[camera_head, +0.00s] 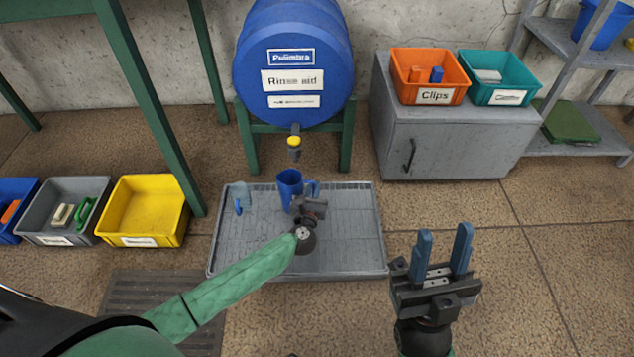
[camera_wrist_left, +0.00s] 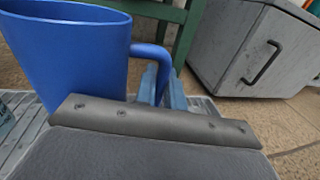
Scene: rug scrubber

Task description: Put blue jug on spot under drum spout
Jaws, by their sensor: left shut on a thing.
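The blue jug (camera_head: 289,186) stands upright over the grey grated tray (camera_head: 350,225), below and slightly in front of the drum spout (camera_head: 294,143). I cannot tell whether its base touches the tray. My left gripper (camera_head: 312,192) is shut on the jug's handle, on the right side of the jug. The left wrist view shows the jug (camera_wrist_left: 68,55) close up, with the blue fingers (camera_wrist_left: 160,88) at its handle. The spot under the spout is not clearly visible. My right gripper (camera_head: 443,255) is open and empty, in front of the tray's right corner.
A blue drum (camera_head: 293,65) rests on a green stand behind the tray. A yellow bin (camera_head: 145,208) is at left, a grey cabinet (camera_head: 450,140) at right. The tray's right part is clear.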

